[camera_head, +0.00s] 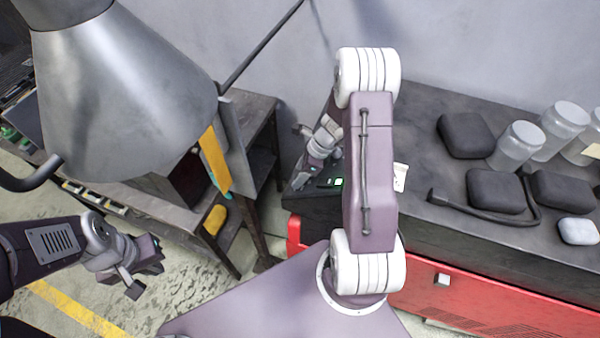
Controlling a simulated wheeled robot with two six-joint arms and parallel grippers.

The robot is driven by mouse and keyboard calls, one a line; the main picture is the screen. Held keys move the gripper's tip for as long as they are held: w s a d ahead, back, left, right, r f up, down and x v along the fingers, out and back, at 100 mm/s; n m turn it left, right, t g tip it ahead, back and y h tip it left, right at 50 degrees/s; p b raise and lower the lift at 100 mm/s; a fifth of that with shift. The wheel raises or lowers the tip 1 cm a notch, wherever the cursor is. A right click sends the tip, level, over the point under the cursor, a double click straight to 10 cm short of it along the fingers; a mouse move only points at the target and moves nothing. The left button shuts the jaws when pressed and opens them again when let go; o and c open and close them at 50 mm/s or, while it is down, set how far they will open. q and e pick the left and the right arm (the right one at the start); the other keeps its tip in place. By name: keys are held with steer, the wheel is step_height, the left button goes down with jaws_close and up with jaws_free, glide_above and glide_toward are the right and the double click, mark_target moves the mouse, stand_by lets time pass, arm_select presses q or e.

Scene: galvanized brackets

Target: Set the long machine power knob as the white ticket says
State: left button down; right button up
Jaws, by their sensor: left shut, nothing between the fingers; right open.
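The long machine has a red front (470,290) and a dark top (420,120). At its left end is a black panel (312,200) with a lit green spot (340,182). A white ticket (400,178) stands just right of my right arm; its marks are too small to read. I cannot make out the power knob; my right arm and gripper cover part of the panel area. My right gripper (306,172) is open, low over the panel's left part. My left gripper (148,274) is shut and empty, over the floor at lower left, away from the machine.
Dark pads (466,136), clear jars (515,146), a black hose-like bar (485,218) and a white block (578,231) lie on the machine top. A dark table (262,130) stands left, with a big grey metal cone (120,100) before it. Floor shows between.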

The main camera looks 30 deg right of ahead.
jaws_close()
steer(key=p, duration=0.2)
steer(key=n+g+y+p, duration=0.1)
steer(key=p, duration=0.1)
steer(key=shift+w+d+r+n+g+p, duration=0.1)
steer(key=shift+w+r+n+g+p, duration=0.05)
steer(key=shift+r+n+g+p, duration=0.15)
steer(key=shift+w+d+f+n+g+y, duration=0.1)
steer(key=shift+w+f+n+g+y, duration=0.05)
steer(key=shift+f+n+g+y, duration=0.2)
steer(key=shift+f+g, duration=0.1)
steer(key=shift+g, duration=0.15)
steer(key=shift+n+g+y, duration=0.25)
steer(key=shift+n+g, duration=0.05)
steer(key=shift+n, duration=0.05)
jaws_free()
